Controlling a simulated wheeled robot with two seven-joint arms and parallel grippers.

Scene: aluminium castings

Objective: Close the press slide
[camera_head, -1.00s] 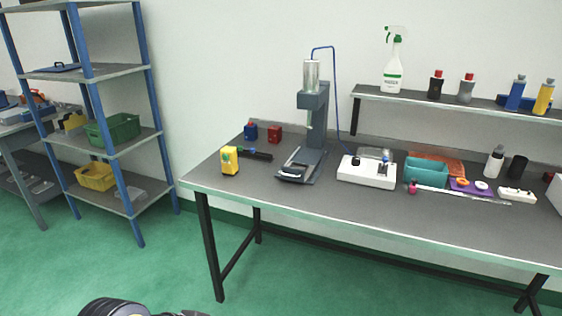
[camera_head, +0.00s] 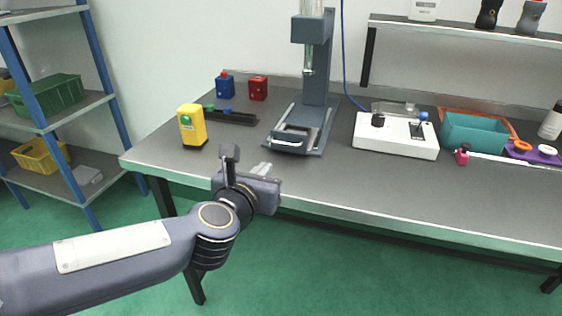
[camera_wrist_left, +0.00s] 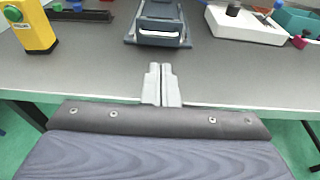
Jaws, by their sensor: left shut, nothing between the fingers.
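The press (camera_head: 315,75) stands upright on the workbench, a blue-grey column with a clear cylinder on top. Its slide (camera_head: 292,138), with a dark front handle, sits on the base and sticks out toward the front edge. In the left wrist view the slide (camera_wrist_left: 160,28) is straight ahead at the top. My left gripper (camera_head: 262,169) is at the bench's front edge, in front of and a little left of the slide, apart from it. Its fingertips (camera_wrist_left: 162,80) are together with nothing between them. My right gripper does not show.
A yellow device (camera_head: 192,127) stands left of the press. Blue (camera_head: 225,87) and red (camera_head: 258,89) containers and a black rail (camera_head: 232,117) are behind it. A white control box (camera_head: 396,136) and a teal bin (camera_head: 474,135) are to the right. The bench front (camera_head: 350,190) is bare.

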